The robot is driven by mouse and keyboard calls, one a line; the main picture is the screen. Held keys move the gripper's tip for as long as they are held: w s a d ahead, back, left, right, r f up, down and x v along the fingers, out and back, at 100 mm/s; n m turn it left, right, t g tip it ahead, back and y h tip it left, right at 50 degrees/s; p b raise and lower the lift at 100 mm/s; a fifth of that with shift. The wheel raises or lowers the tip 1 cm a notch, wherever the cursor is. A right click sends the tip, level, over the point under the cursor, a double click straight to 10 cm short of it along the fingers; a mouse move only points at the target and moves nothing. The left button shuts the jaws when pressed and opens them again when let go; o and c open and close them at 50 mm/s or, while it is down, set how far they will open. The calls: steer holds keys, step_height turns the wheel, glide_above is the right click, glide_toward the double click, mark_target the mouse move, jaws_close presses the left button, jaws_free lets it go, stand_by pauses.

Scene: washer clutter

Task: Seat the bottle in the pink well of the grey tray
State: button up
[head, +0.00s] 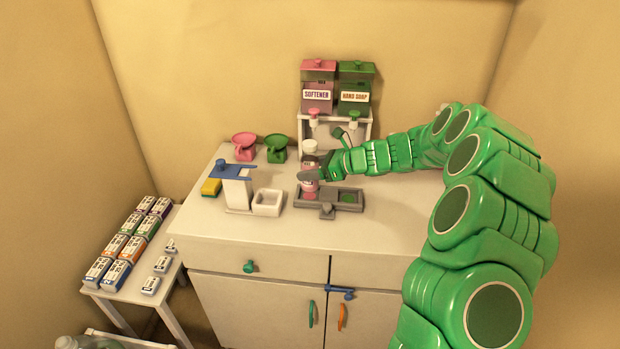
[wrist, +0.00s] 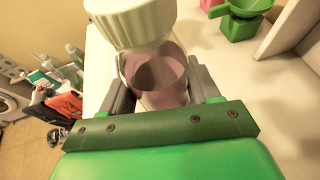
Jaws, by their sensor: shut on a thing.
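The bottle (head: 310,186) is pinkish with a white cap and stands about upright at the left part of the grey tray (head: 328,208). In the wrist view the clear pink bottle (wrist: 157,78) fills the space between the fingers, with its white cap toward the camera. My gripper (head: 309,174) is shut on the bottle's body; its fingers also show in the wrist view (wrist: 160,92). The green well (head: 347,197) shows at the tray's right. The pink well is hidden or too small to make out behind the bottle. I cannot tell whether the bottle's base touches the tray.
Pink (head: 244,147) and green (head: 276,148) scoop-like items stand behind. A softener and soap dispenser rack (head: 337,98) is at the back. The counter front is clear.

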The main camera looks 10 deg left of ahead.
steer(key=shift+w+f, duration=0.2)
steer(key=shift+f, duration=0.05)
steer(key=shift+w+f, duration=0.1)
steer(key=shift+f, duration=1.5)
steer(key=shift+f, duration=0.15)
steer(key=o, duration=1.2)
steer(key=shift+o, duration=0.2)
steer(key=shift+d+r, duration=0.15)
steer(key=shift+r, duration=0.1)
steer(key=v, duration=1.1)
steer(key=shift+d, duration=0.2)
